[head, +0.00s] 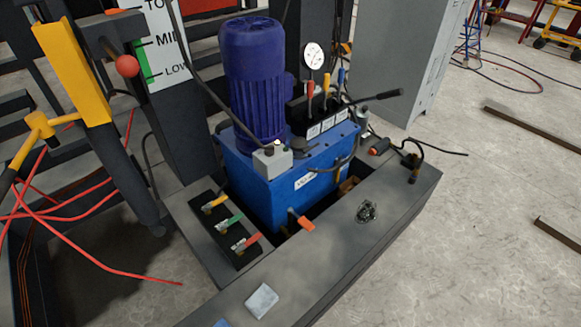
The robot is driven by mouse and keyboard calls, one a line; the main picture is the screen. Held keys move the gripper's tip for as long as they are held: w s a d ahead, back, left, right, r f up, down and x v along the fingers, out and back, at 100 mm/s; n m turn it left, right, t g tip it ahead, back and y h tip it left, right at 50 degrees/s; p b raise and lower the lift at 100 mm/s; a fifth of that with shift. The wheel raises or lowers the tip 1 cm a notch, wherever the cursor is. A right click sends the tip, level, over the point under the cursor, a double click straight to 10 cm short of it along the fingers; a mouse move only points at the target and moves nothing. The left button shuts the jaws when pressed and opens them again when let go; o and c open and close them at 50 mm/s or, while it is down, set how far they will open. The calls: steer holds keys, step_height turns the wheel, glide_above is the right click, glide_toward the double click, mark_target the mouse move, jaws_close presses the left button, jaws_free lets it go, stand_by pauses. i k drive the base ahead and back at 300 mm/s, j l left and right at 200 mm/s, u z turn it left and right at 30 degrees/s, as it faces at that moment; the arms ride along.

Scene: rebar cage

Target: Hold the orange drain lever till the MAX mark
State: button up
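An orange lever (301,222) sticks out low on the front of the blue hydraulic tank (262,190), near the dark opening in the grey base. It looks like the drain lever, but I cannot read a label on it. A white scale board (168,45) at the top left reads TOP (partly cut off), MID and LOW, with a green strip beside it. I can make out no MAX mark. My gripper is not in view.
A black block beside the tank carries yellow (215,202), green (230,223) and red (246,242) levers. Red cables (85,260) and a yellow post (72,70) crowd the left.

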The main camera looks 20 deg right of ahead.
mark_target(303, 220)
steer(key=i+l+u, duration=0.55)
steer(key=u, duration=0.15)
steer(key=i+l+u, duration=0.2)
steer(key=l+u, duration=0.15)
steer(key=i+l+u, duration=0.1)
steer(key=l+u, duration=0.2)
steer(key=l, duration=0.2)
